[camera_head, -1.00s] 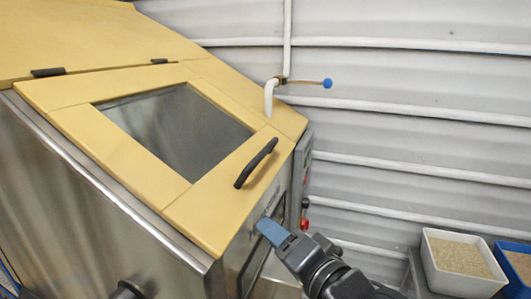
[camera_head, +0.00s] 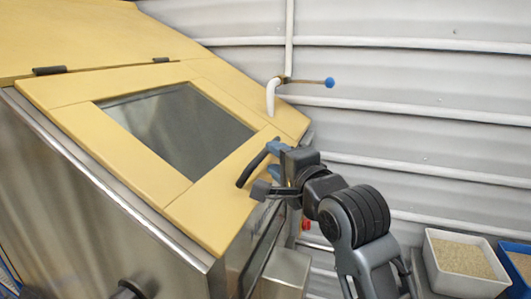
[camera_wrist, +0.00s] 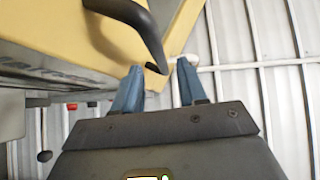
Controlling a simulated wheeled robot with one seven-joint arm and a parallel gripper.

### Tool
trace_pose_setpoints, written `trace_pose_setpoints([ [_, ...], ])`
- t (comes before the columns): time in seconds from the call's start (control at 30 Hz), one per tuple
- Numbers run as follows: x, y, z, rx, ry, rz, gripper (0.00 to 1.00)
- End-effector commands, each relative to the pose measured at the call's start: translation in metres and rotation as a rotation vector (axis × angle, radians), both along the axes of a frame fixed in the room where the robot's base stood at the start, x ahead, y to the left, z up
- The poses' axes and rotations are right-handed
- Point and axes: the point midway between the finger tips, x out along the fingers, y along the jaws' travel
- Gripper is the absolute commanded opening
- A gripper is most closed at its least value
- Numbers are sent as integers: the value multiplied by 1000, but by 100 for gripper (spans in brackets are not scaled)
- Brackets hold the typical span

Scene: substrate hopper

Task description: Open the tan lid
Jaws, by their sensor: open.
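The tan lid (camera_head: 95,135) with its dark window (camera_head: 180,130) lies flat and closed on the sloping top of the steel hopper. Its black curved handle (camera_head: 252,167) sits near the lid's lower right edge. My gripper (camera_head: 267,168) is open at the right end of the handle, with nothing held. In the wrist view, the blue fingers of my gripper (camera_wrist: 160,78) stand apart. The lower end of the black handle (camera_wrist: 148,38) reaches close to the gap between the fingertips. I cannot tell whether they touch. My gripper hides part of the lid's edge.
Two black hinges (camera_head: 49,71) join the lid to the tan upper panel (camera_head: 90,30). A white pipe with a blue-knobbed valve (camera_head: 329,82) stands behind the hopper. A white bin (camera_head: 465,275) and a blue bin (camera_head: 515,250) of grain sit at the lower right.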

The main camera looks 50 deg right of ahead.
Motion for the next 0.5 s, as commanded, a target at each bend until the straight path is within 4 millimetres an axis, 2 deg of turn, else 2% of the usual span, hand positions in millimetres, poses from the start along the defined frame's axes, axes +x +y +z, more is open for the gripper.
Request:
trace_pose_setpoints([
  [0.2, 31, -15, 1, -1, 0, 0, 42],
  [0.5, 50, -23, -2, -2, 1, 1, 42],
])
